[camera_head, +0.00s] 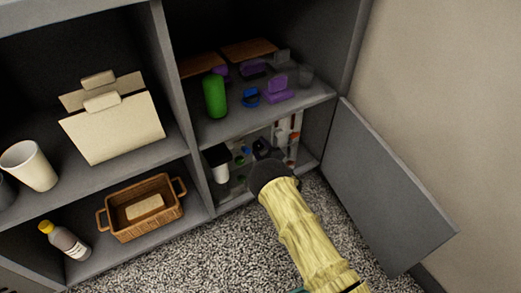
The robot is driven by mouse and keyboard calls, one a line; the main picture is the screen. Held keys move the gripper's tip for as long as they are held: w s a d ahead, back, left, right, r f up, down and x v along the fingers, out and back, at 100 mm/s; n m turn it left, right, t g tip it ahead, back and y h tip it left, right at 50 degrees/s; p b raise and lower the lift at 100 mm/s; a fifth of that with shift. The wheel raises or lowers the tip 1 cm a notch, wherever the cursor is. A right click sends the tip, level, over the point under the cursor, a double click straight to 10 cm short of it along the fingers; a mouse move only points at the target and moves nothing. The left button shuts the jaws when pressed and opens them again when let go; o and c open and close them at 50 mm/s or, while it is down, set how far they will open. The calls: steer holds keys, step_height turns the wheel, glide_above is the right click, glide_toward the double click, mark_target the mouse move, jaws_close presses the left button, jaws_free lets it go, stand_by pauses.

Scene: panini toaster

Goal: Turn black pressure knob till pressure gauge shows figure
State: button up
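My arm, yellow with a dark wrist, reaches into the lower right compartment of the grey cabinet. My gripper (265,149) shows only as small dark shapes just beyond the wrist, in front of a pale panel (283,131) with small coloured parts. I cannot tell whether its fingers are open or shut, or whether they touch anything. Small green and blue parts show to the left of the gripper. I cannot make out the black pressure knob or the pressure gauge; the wrist hides part of this area.
A grey door (385,190) stands open to the right. Above the gripper, a shelf holds a green bottle (214,97) and purple items (278,90). A black-and-white container (218,163) stands to its left. A wicker basket (145,207) sits further left. Speckled carpet (225,255) lies clear in front.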

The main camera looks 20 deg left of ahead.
steer(key=c, duration=0.6)
steer(key=shift+r+m+p, duration=0.1)
steer(key=shift+m+p, duration=2.15)
steer(key=shift+m, duration=0.75)
steer(key=o, duration=1)
